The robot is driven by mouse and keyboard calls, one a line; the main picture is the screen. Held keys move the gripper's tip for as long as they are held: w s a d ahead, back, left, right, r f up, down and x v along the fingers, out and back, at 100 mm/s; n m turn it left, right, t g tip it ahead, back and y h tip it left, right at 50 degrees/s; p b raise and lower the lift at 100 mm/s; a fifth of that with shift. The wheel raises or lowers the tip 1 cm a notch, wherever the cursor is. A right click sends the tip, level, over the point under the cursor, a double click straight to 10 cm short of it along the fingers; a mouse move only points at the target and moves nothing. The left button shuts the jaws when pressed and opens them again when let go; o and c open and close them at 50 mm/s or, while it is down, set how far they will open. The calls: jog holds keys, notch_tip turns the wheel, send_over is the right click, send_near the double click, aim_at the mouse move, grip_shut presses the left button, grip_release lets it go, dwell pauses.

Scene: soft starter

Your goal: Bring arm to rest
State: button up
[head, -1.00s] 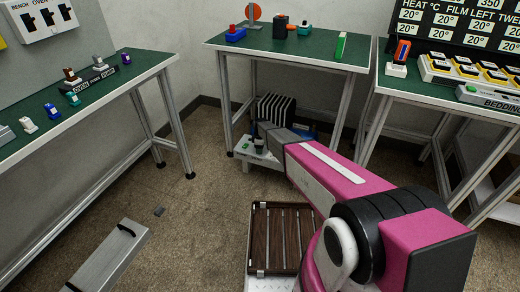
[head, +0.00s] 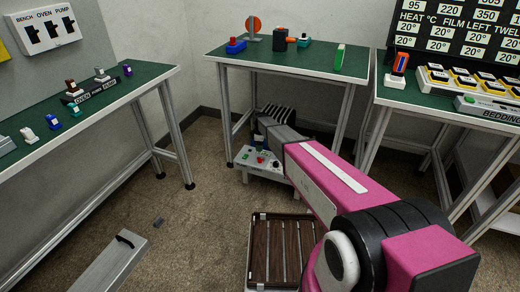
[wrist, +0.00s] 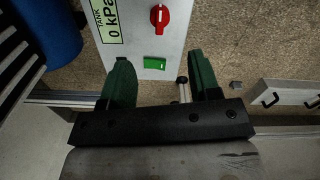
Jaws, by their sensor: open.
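My arm is magenta with black joints and reaches from the lower right towards the middle of the head view. Its grey wrist (head: 282,132) is near a low white control panel (head: 247,163) under the middle bench; the fingers are hard to make out there. In the wrist view my gripper (wrist: 163,80) has two green fingers standing apart with nothing held between them. Beyond them lies the panel (wrist: 185,32), with a red knob (wrist: 159,15), a green rocker switch (wrist: 154,62) and a display (wrist: 107,19) reading 0 kPa.
Black fins (head: 279,117) stand behind the panel. A slatted brown rack (head: 283,250) is on the floor below my arm. Green-topped benches stand left (head: 145,82), middle (head: 285,60) and right (head: 410,93). A grey box with a handle (head: 110,265) lies lower left.

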dwell(0.3)
jog(key=s+d+r+m, duration=0.5)
jog(key=s+d, duration=0.2)
jog(key=s, duration=0.4)
jog(key=s+d+r+m, duration=0.6)
jog(key=s+d, duration=0.2)
jog(key=s, duration=0.3)
jog(key=s+d+r+m, duration=0.5)
jog(key=s+d, duration=0.3)
jog(key=s, duration=0.4)
jog(key=shift+d+r+m, duration=0.25)
jog(key=shift+r+m, duration=0.15)
